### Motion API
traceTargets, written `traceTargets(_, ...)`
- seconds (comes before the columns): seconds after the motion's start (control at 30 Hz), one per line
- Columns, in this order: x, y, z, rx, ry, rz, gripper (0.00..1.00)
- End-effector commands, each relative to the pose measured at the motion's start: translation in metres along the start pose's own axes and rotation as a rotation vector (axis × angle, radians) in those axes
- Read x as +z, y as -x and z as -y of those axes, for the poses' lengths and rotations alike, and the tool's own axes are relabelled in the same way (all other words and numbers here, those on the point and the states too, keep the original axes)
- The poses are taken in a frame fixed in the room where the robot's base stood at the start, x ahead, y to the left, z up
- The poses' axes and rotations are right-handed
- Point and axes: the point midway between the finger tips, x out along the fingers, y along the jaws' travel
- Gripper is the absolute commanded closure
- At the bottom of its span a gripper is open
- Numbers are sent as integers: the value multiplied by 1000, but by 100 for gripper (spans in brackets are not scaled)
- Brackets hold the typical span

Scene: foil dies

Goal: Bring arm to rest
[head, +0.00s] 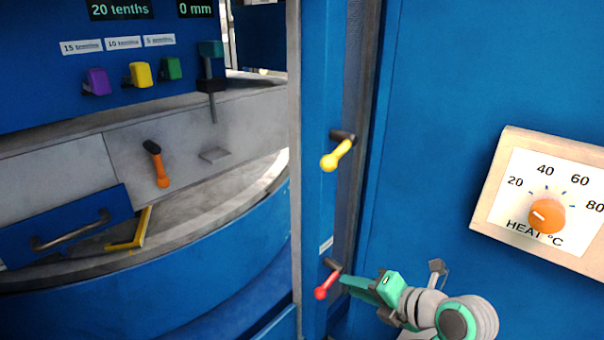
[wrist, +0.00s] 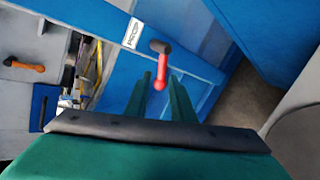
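My gripper (head: 345,282) is low in the head view, its green fingers pointing left toward the red lever (head: 327,284) on the blue post. In the wrist view my gripper (wrist: 160,78) has its two fingers apart, with a gap between them. The red lever (wrist: 161,68) shows in line with that gap, its knob appearing between the fingertips. The fingers do not look closed on it. I cannot tell whether a finger touches it.
A yellow lever (head: 336,155) sits higher on the same post (head: 318,90). A heat dial (head: 547,215) is on the blue wall at right. An orange lever (head: 157,164) and blue drawer (head: 70,228) are at left. A grey curved shape fills the wrist view's right edge.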

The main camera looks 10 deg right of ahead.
Motion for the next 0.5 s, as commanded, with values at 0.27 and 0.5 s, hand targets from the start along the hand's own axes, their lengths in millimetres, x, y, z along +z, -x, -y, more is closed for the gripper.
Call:
traceTargets(0.27, -95, -46, -36, 303, 4, -138, 78)
traceTargets(0.5, -184, -49, -78, 644, -86, -227, 78)
